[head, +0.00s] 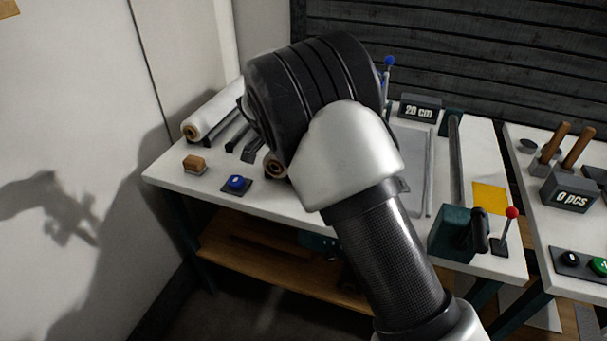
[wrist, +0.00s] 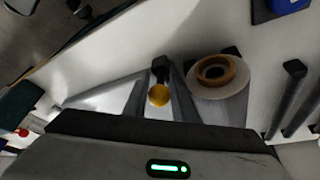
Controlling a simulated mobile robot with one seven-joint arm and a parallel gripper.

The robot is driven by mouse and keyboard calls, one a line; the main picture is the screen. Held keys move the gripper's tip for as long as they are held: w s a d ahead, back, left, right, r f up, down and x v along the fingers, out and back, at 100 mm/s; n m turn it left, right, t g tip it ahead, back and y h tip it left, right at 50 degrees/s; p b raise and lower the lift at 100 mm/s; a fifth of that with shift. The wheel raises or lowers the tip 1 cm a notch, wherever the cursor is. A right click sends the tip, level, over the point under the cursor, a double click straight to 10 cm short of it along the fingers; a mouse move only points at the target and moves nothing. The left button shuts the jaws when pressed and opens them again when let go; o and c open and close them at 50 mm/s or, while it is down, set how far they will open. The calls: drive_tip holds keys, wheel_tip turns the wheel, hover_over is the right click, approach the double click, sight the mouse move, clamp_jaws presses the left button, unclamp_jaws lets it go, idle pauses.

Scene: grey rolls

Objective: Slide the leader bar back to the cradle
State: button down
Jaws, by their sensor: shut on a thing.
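My gripper (wrist: 160,74) shows in the wrist view, where two grey fingers converge over the table and appear shut around a yellow knob (wrist: 158,95). I take the knob to be the leader bar's grip; the bar itself is not clearly visible. In the head view my arm hides the gripper and this knob. I cannot make out the cradle.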

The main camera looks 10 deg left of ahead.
drive_tip(key=shift+a+r, duration=0.1)
drive_tip(key=shift+a, duration=0.2)
drive_tip(key=c, duration=1.6)
unclamp_jaws()
drive_tip(key=shift+w, duration=0.1)
drive_tip(key=shift+c, duration=0.2)
drive_tip(key=shift+o, duration=0.5)
